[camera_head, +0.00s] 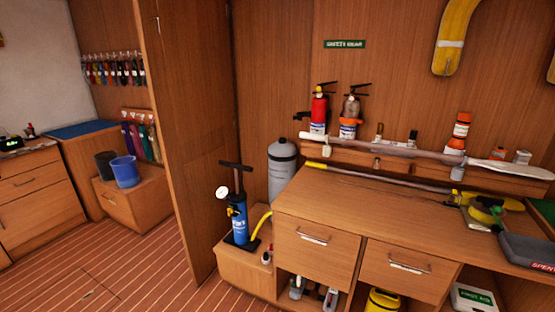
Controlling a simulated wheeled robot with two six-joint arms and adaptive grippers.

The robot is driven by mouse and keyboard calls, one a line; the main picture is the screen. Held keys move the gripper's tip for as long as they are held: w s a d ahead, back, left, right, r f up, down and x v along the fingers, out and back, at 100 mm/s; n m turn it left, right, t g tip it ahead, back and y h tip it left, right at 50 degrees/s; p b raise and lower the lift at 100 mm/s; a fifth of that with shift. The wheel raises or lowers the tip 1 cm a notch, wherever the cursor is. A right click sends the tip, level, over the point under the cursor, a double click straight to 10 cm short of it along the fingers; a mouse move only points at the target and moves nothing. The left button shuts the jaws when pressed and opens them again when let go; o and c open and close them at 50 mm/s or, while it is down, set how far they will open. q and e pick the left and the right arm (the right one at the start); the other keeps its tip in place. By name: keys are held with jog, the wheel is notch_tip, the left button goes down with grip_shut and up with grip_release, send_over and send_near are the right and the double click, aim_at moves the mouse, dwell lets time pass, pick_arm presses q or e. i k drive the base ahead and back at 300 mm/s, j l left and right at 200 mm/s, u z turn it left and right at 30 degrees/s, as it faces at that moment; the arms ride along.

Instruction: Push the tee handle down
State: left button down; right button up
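A blue hand pump (238,222) stands upright on a low wooden box left of the workbench. Its black tee handle (235,166) sits at the top of a dark rod that rises a short way out of the blue barrel. A round white gauge (222,193) sits at the pump's upper left, and a yellow hose (260,229) bends away on its right. Neither of my grippers shows in the head view.
A grey cylinder (282,170) stands behind the pump on the right. The wooden workbench (340,206) takes up the right side, with long poles and extinguishers at its back. A wooden partition (185,130) stands to the left. Striped floor (140,270) lies open at the lower left.

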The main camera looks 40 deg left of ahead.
aim_at(235, 165)
jog(key=u, duration=1.6)
